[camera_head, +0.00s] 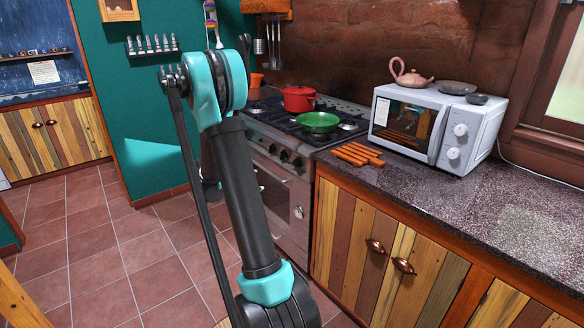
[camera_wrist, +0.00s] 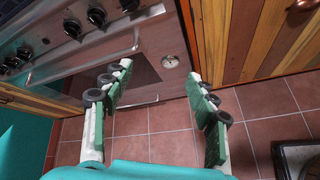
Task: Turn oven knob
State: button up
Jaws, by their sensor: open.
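The stove with its oven (camera_head: 283,195) stands at the centre in the head view, with a row of dark knobs (camera_head: 284,155) along its front panel. My arm hides part of the stove front and my gripper in that view. In the wrist view, the oven knobs (camera_wrist: 71,29) run along the upper left, beyond my gripper. The oven handle (camera_wrist: 95,50) and the dark door glass show below them. My gripper (camera_wrist: 163,98) is open with its two fingers spread wide. Nothing is between the fingers, and they appear apart from the knobs.
A red pot (camera_head: 298,99) and green pan (camera_head: 318,122) sit on the stove top. A white microwave (camera_head: 421,126) stands on the right counter (camera_head: 500,200), with orange sticks (camera_head: 357,154) beside it. Wooden cabinets (camera_head: 365,255) border the stove. Tiled floor (camera_head: 110,260) is open at left.

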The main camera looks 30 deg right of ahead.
jog(key=w+d+f+n+g+h, duration=0.1)
jog(key=w+d+f+n+h, duration=0.5)
jog(key=w, duration=0.3)
jog(key=n, duration=0.1)
send_near(296, 164)
jog(key=shift+h, duration=0.3)
jog(key=d, duration=0.2)
jog(key=w+d+f, duration=0.1)
jog(key=d, duration=0.2)
jog(key=w+d, duration=0.1)
jog(key=d, duration=0.2)
jog(key=shift+d+f, duration=0.2)
jog(key=shift+f, duration=0.05)
jog(key=c, duration=1.2)
